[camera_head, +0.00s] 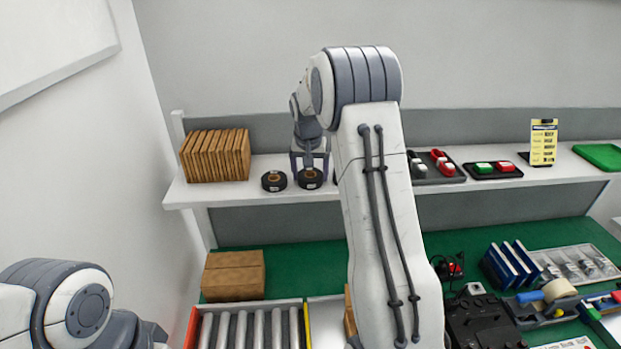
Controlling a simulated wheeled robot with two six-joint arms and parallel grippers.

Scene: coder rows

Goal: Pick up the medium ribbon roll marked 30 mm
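Black ribbon rolls with brownish centres stand on the white upper shelf. One roll (273,181) is at the left, and another roll (310,179) is just right of it. A dark edge beside my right arm may be a third roll, mostly hidden. The size marks are too small to read. My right gripper (310,172) is at the second roll, its fingers apart with one on each side of it. The roll appears still at shelf level, and I see no clear grip on it. Only links of my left arm show at lower left; its gripper is out of view.
Brown cardboard pieces (215,156) stand left of the rolls on the shelf (235,198). Dark trays with red, white and green items (437,166) and a yellow sign (543,143) are to the right. Below are a carton (233,275), a roller conveyor (250,328) and a tape dispenser (556,293).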

